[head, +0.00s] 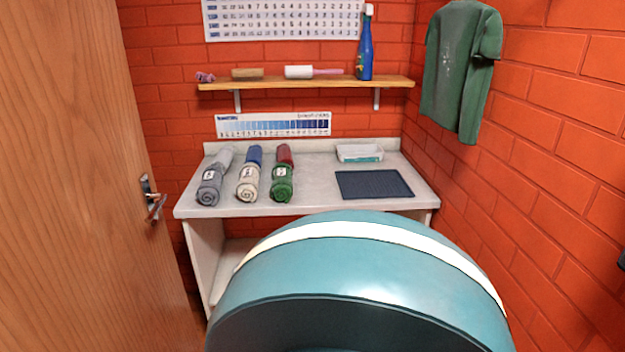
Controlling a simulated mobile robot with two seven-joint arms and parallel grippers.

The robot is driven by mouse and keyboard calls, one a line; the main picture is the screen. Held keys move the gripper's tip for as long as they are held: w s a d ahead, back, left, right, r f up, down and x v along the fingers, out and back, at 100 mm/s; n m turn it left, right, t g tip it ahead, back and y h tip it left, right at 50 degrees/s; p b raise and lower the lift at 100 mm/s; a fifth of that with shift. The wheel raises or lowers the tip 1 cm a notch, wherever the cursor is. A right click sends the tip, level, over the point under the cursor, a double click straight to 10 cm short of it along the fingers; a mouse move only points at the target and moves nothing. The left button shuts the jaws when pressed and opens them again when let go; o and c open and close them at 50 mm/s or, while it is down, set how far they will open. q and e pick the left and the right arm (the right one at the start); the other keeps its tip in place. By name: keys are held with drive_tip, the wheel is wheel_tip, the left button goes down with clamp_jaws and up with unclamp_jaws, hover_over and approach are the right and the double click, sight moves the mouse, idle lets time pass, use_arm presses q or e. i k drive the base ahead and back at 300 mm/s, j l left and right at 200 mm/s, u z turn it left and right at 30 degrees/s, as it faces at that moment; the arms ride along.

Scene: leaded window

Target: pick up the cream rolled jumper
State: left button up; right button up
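The cream rolled jumper (247,185) lies on the grey-white counter (310,197), in the middle of the front row of rolls, with its spiral end toward me. A small white label shows on its top. A blue roll (254,157) lies right behind it. A grey roll (210,186) is to its left and a green roll (282,184) to its right, with narrow gaps between. Neither of my grippers is in view.
A light grey roll (222,157) and a red roll (285,154) lie behind. A dark mat (373,184) and a white tray (359,152) occupy the counter's right. A wooden door (85,180) stands left. A shelf (300,84) with a blue bottle (365,48) hangs above.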

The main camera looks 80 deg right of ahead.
sight(247, 190)
drive_tip(key=z, duration=2.1)
